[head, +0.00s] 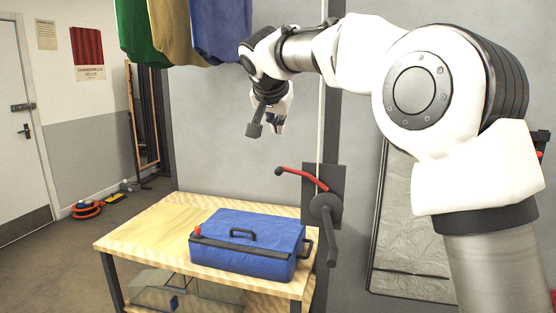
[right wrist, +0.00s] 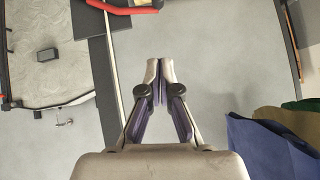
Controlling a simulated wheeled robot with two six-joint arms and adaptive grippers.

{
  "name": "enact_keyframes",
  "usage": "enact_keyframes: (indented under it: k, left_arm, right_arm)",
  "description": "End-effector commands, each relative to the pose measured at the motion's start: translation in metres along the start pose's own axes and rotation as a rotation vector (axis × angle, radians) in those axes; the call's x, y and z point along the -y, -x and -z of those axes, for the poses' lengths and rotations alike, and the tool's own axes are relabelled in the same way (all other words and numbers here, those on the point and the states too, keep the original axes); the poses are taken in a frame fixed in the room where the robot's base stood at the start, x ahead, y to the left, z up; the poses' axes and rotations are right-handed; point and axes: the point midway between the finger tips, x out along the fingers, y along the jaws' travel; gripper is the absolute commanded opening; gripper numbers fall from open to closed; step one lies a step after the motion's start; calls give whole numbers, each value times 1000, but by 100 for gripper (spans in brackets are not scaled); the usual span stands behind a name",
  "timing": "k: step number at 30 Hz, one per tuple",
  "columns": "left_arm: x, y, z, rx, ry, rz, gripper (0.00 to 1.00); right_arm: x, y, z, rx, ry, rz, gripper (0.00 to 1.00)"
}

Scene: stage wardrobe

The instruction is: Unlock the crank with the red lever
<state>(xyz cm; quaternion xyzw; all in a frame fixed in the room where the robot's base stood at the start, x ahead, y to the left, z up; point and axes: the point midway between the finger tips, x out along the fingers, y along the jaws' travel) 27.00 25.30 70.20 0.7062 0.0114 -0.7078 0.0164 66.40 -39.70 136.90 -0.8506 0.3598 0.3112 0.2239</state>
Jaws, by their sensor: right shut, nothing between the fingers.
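The red lever (head: 303,175) has a dark knob at its left end and sticks out leftward from a dark plate (head: 337,178) on the wall. The dark crank (head: 325,206) sits just below the lever, with its arm hanging down. My right gripper (head: 268,127) is above and left of the lever, in the air and apart from it. In the right wrist view its fingertips (right wrist: 159,66) are together and empty, and the red lever (right wrist: 118,9) shows at the top edge, partly cut off. My left gripper is not in view.
A blue case (head: 252,238) stands on a wooden table (head: 140,232) below the lever. Green, tan and blue cloths (head: 222,30) hang at the upper left. A framed panel (head: 405,220) is on the wall at right. The air between gripper and lever looks clear.

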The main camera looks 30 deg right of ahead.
Motion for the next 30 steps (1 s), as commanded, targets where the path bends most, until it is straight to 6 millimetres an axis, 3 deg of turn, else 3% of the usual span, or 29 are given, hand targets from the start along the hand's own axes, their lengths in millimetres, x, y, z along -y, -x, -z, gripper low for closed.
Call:
enact_keyframes:
  k: [7,19,24,30]
  left_arm:
    - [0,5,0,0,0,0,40]
    - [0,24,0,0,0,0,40]
    - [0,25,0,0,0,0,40]
    - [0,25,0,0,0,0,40]
  right_arm:
    - [0,-22,0,3,2,-2,0]
    - [0,-106,-4,4,3,-2,0]
    - [0,-123,-23,2,2,-2,0]
    - [0,-129,-29,1,1,-1,0]
